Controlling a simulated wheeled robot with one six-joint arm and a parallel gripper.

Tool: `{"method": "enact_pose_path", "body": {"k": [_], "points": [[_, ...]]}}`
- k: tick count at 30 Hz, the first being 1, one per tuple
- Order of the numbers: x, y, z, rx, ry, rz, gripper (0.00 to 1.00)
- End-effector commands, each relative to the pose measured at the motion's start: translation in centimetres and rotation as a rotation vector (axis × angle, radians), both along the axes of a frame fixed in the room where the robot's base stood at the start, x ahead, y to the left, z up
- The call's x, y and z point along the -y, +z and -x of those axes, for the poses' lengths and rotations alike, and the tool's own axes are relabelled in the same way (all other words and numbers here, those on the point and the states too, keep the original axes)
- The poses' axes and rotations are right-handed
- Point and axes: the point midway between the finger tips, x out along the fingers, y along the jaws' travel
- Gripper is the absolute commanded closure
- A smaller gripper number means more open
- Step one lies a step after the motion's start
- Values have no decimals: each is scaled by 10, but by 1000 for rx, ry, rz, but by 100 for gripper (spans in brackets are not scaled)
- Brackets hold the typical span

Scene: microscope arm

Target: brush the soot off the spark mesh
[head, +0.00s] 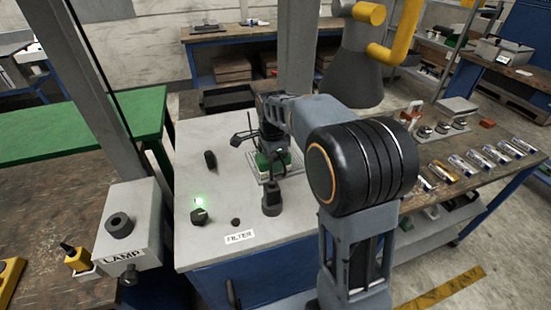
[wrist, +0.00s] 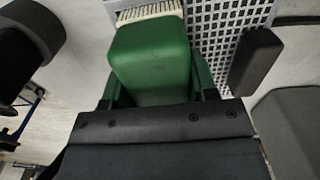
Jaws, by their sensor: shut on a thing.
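The brush has a green handle block (wrist: 150,55) and pale bristles (wrist: 148,13). My gripper (wrist: 158,92) is shut on the block in the wrist view. The spark mesh (wrist: 225,22) is a pale grid with dark square holes, right of the bristles and partly behind the brush. The bristles overlap its left edge in the picture; whether they touch it I cannot tell. In the head view the green brush (head: 266,163) is under my gripper, over the mesh on the grey bench top. My arm hides part of it. Soot cannot be told from the holes.
A dark block (wrist: 257,60) stands close beside the mesh. A LAMP box (head: 125,225) is further left.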

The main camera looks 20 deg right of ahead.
Motion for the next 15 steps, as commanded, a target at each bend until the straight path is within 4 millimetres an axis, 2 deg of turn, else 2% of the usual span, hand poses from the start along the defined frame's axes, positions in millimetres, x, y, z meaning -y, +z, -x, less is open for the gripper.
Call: {"method": "enact_pose_path", "body": {"k": [8,15], "points": [[1,-1,0,-4,-1,-1,66],[13,0,-1,-2,-4,0,66]]}}
